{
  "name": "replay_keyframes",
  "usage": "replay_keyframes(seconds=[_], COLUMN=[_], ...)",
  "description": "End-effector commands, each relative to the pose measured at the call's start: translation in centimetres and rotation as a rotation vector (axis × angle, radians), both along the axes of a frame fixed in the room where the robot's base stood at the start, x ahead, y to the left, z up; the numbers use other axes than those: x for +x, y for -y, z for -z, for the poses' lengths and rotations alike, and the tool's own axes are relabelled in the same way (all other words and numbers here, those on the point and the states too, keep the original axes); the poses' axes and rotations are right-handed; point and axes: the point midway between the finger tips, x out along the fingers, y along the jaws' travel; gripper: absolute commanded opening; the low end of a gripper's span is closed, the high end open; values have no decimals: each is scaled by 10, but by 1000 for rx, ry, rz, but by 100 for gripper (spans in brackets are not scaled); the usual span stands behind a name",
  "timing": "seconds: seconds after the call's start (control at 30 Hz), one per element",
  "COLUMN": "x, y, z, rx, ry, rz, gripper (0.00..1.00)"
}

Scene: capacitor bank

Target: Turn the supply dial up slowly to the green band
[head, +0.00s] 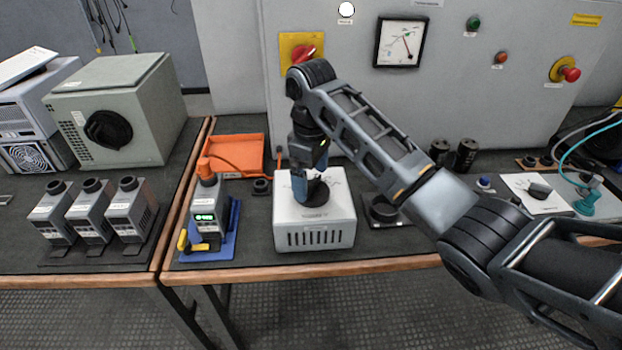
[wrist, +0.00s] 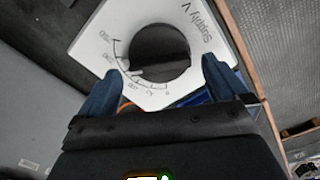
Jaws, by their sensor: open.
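The supply unit is a light grey vented box (head: 315,236) on the bench, with a black round dial (head: 317,196) on top. In the wrist view the dial (wrist: 165,50) sits on a white plate (wrist: 95,45) marked "Supply V" with a curved scale. A pale mark on the knob points to the lower left, toward the scale. My gripper (head: 311,180) points down over the dial. In the wrist view my gripper (wrist: 160,88) is open, with one blue finger on each side of the knob; contact cannot be told. A square meter (head: 400,42) on the cabinet has a dark needle; its coloured markings are too small to read.
A blue tray (head: 228,240) with a grey device (head: 207,205) stands left of the supply box, before an orange tray (head: 236,152). The grey cabinet (head: 350,110) rises behind. A red emergency button (head: 571,74) is on it.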

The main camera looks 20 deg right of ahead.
Motion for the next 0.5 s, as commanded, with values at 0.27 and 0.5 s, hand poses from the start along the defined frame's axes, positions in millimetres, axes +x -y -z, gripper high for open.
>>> replay_keyframes(seconds=[0.27,0.5], x=[0,0], y=[0,0], z=[12,12], rx=[0,0], ry=[1,1], rz=[0,1], gripper=[100,92])
